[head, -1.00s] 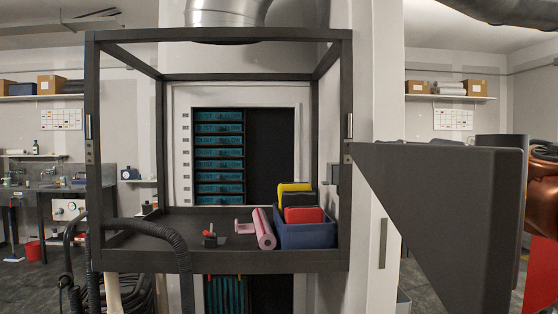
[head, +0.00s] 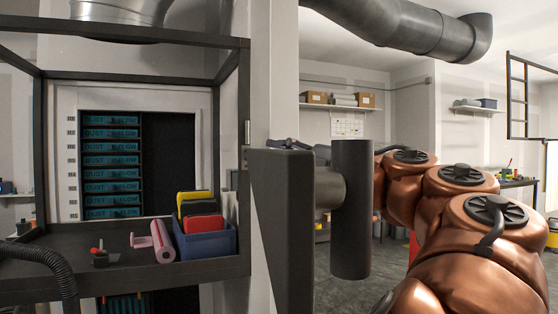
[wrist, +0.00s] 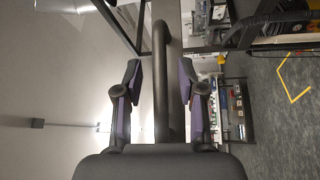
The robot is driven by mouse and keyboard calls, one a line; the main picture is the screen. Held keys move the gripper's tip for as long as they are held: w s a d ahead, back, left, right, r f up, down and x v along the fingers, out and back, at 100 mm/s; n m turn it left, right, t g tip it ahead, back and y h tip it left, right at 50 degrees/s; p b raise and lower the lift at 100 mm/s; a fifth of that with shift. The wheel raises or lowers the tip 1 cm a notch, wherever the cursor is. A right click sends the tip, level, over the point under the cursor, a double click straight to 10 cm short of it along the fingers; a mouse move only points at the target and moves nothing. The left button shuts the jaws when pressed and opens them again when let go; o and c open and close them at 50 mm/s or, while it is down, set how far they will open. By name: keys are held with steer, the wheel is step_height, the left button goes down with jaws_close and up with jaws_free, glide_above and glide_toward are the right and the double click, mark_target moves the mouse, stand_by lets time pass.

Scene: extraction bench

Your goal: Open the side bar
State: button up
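The side bar seems to be the dark flat bar (head: 283,225) jutting toward me from the frame's right post (head: 246,60), with hinge-like metal parts on that post. A dark upright cylinder (head: 350,210) stands right of it; I cannot tell whether it belongs to the bar or my arm. In the wrist view, my gripper (wrist: 160,70) has its two purple-padded fingers apart, one on each side of a dark rounded bar (wrist: 161,95). Gaps show between both pads and this bar. My fingers are not clearly visible in the head view.
The bench tray (head: 130,285) holds a blue bin (head: 208,246) with coloured items, a pink roll (head: 162,241) and a small red-topped object (head: 98,254). A black hose (head: 48,262) hangs at left. Open floor (head: 345,298) lies at right.

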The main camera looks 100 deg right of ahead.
steer(key=v, duration=1.2)
stand_by(0.6)
